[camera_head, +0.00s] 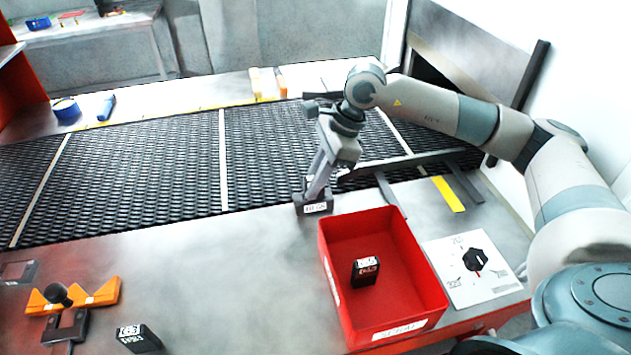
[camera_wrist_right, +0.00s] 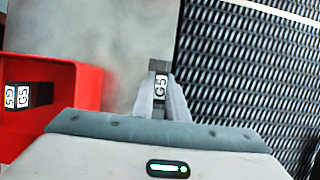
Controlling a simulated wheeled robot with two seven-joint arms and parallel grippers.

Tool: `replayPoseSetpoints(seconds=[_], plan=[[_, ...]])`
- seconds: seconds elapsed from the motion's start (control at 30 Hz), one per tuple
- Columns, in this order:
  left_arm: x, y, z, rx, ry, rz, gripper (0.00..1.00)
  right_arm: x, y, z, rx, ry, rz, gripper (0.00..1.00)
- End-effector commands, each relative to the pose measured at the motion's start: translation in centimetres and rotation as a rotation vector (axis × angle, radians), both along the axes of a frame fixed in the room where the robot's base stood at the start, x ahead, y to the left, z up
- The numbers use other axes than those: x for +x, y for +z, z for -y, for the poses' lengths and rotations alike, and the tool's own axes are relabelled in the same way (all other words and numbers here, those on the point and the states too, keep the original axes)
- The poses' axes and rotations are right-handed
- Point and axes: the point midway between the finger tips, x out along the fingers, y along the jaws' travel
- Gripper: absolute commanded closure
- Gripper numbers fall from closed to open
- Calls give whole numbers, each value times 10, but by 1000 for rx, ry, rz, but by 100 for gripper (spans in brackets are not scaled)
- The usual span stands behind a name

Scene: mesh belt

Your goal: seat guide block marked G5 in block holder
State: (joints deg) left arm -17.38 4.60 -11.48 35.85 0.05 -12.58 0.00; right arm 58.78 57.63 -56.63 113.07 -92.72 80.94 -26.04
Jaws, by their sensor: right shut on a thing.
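In the right wrist view, my right gripper (camera_wrist_right: 160,95) is shut on a dark block marked G5 (camera_wrist_right: 161,83). In the head view, this gripper (camera_head: 315,192) points down at the belt's near edge. A dark piece with a white label (camera_head: 315,209) sits right at its fingertips. I cannot tell whether that piece is the held block's side or the block holder, nor how the block sits there. Another black block (camera_head: 365,271), also marked G5 in the wrist view (camera_wrist_right: 27,96), is in the red bin (camera_head: 335,259). My left gripper is not in view.
A white card with a black dial (camera_head: 495,287) lies right of the bin. A black labelled block (camera_head: 138,339) and an orange bracket (camera_head: 103,291) are at front left. The dark mesh belt (camera_head: 160,165) runs behind.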

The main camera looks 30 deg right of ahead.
Motion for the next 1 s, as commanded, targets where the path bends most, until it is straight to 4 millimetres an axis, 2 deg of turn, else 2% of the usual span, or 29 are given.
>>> replayPoseSetpoints(seconds=[0.03, 0.2, 1.0], plan=[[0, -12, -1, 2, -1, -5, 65, -1, -13, 4, -10, -4, -6, 100], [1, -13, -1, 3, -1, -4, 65, -1, -14, 5, -13, -5, -9, 100], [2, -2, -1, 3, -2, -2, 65, -1, 12, 5, -12, -6, -5, 100]])
